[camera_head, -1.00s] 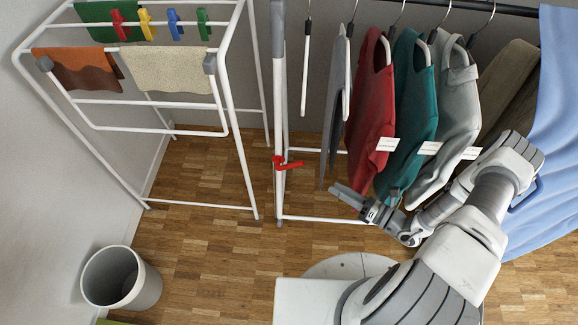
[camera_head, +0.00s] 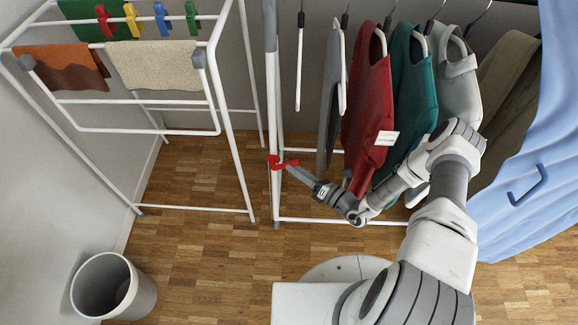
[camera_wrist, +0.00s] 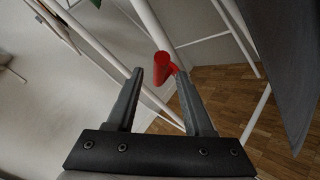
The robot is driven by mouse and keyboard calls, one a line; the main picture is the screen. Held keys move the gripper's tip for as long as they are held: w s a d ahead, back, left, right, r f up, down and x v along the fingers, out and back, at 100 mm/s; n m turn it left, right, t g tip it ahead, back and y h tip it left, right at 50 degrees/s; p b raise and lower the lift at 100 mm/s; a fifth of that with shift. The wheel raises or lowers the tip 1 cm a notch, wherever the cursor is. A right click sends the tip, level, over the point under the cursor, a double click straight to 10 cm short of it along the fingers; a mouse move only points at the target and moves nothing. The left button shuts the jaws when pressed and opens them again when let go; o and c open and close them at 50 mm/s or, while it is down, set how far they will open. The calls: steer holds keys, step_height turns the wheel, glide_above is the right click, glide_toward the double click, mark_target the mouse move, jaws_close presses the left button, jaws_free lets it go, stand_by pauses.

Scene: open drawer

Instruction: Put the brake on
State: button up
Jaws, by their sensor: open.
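The brake is a red clamp with a short lever (camera_head: 279,162) on the white upright post (camera_head: 271,100) of the clothes rack. In the head view its lever sticks out to the right. My gripper (camera_head: 291,169) is just below and right of the lever, with its fingers pointing up-left to it. In the wrist view the red collar (camera_wrist: 161,69) shows between the tips of my open gripper (camera_wrist: 159,76), and the lever runs toward the right finger, which hides part of it. I cannot tell whether they touch. Nothing is held.
Hanging clothes, red (camera_head: 369,100), teal (camera_head: 413,80) and grey, are close to my arm. A drying rack (camera_head: 232,130) with cloths and pegs stands left. A grey bin (camera_head: 140,290) is at lower left. A blue cloth (camera_head: 525,170) hangs at right. The floor between is clear.

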steer(key=shift+b+x, duration=0.3)
steer(key=shift+x, duration=1.5)
jaws_close()
steer(key=shift+s, duration=0.1)
